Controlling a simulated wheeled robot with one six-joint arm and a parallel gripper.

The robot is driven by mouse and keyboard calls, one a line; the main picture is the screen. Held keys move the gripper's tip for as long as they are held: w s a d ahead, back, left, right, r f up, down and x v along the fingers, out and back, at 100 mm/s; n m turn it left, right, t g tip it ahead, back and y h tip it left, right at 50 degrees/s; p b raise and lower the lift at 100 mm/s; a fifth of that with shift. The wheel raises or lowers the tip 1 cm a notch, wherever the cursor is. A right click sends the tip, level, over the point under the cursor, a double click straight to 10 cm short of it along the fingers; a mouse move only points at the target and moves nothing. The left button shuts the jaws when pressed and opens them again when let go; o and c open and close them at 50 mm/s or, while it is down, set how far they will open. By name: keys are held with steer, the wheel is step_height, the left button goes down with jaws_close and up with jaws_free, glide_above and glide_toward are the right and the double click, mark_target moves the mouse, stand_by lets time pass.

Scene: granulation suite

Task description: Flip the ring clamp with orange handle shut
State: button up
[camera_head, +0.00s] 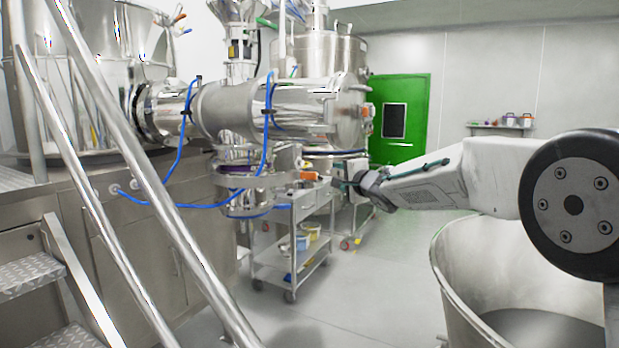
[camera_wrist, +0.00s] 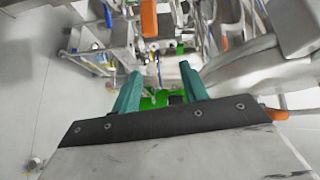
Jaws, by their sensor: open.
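The ring clamp (camera_head: 245,182) sits around the vertical pipe joint below the steel horizontal pipe, left of centre in the head view. Its orange handle (camera_head: 308,175) sticks out to the right, towards my gripper. My gripper (camera_head: 338,184) is open, with its teal fingertips just right of the handle and apart from it as far as I can see. In the wrist view the open teal fingers (camera_wrist: 160,88) have nothing visible gripped between them. An orange bar (camera_wrist: 148,18) shows at the top and an orange piece (camera_wrist: 275,114) at the right; I cannot tell which is the clamp's handle.
A steel trolley (camera_head: 290,235) with items on its lower shelf stands below the clamp. A stair handrail (camera_head: 150,180) crosses the left. Blue hoses (camera_head: 180,150) hang near the pipe. A large open steel drum (camera_head: 455,270) stands at lower right. The floor between is clear.

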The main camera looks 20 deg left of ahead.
mark_target(312, 177)
steer(key=shift+g+y, duration=0.7)
steer(key=shift+y, duration=0.2)
steer(key=a, duration=0.1)
steer(key=a+f, duration=0.1)
steer(key=a, duration=0.1)
steer(key=s+a, duration=0.1)
steer(key=a, duration=0.1)
steer(key=shift+a+f, duration=0.15)
steer(key=shift+f, duration=0.25)
steer(key=shift+x, duration=3.7)
steer(key=shift+w, duration=0.1)
jaws_close()
